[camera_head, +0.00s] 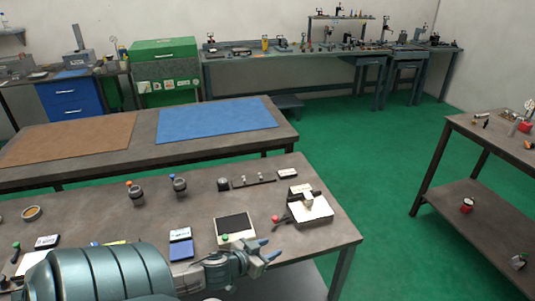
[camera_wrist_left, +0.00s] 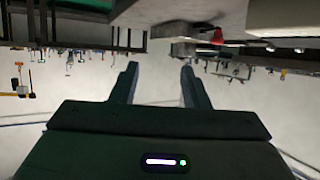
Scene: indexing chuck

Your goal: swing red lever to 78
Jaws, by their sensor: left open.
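The red lever knob (camera_head: 275,219) sits at the left side of the indexing chuck (camera_head: 312,208), a white and grey device on the right part of the near table. The knob also shows in the left wrist view (camera_wrist_left: 217,38), above and right of the fingertips, in a picture that looks upside down. My left gripper (camera_head: 272,249) is open and empty, in front of the knob and apart from it. The wrist view shows its two spread fingers (camera_wrist_left: 159,68). Any scale numbers on the device are too small to read. My right gripper is not in view.
A dark-topped pad device with a green knob (camera_head: 236,227) stands just left of the lever. A blue pad (camera_head: 181,249) lies farther left. Two dark round posts (camera_head: 137,195) and a grey rail (camera_head: 252,181) stand behind. The near table's right corner (camera_head: 343,236) is clear.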

